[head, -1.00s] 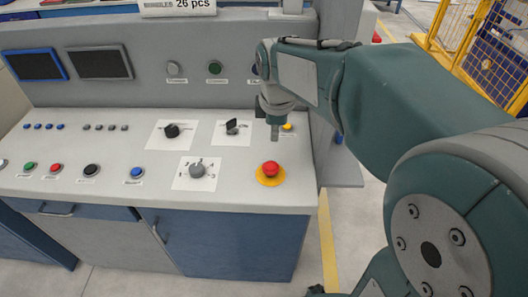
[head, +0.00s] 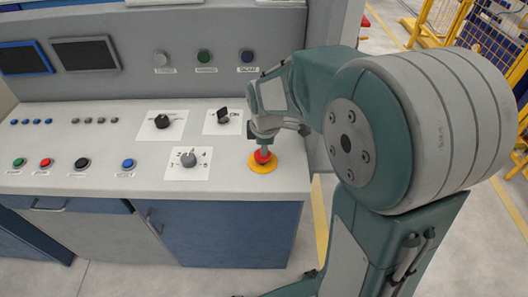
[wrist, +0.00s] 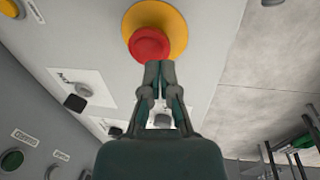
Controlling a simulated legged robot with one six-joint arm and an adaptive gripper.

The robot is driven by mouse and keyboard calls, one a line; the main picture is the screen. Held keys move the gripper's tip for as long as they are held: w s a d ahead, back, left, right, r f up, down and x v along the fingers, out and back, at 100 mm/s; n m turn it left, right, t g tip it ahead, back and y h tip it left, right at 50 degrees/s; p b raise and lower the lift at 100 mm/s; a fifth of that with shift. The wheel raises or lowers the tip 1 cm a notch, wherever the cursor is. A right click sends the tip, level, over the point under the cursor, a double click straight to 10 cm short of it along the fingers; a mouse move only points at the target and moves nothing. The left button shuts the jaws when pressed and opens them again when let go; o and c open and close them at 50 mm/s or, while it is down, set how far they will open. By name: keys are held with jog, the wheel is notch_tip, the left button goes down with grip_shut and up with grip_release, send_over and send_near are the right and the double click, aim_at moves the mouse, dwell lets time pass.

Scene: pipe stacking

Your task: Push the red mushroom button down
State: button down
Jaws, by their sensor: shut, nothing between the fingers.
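The red mushroom button (head: 262,156) sits on a round yellow base (head: 263,167) near the right end of the light grey panel top. In the wrist view the red button (wrist: 149,44) and its yellow base (wrist: 176,27) show at the top middle. My gripper (head: 264,148) points down over the button, its tip at the button's top. In the wrist view my gripper (wrist: 160,66) has its fingertips together with nothing between them, at the button's edge. I cannot tell whether the fingertips press on it or how far down the button is.
A grey rotary selector (head: 188,159) and a black switch (head: 223,115) are left of the button. Several coloured push buttons, including a blue one (head: 128,163), lie farther left. The upright panel (head: 130,75) rises behind. The panel's right edge is close to the button.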

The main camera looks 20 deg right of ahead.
jog(key=shift+w+f, duration=0.2)
jog(key=shift+f, duration=0.95)
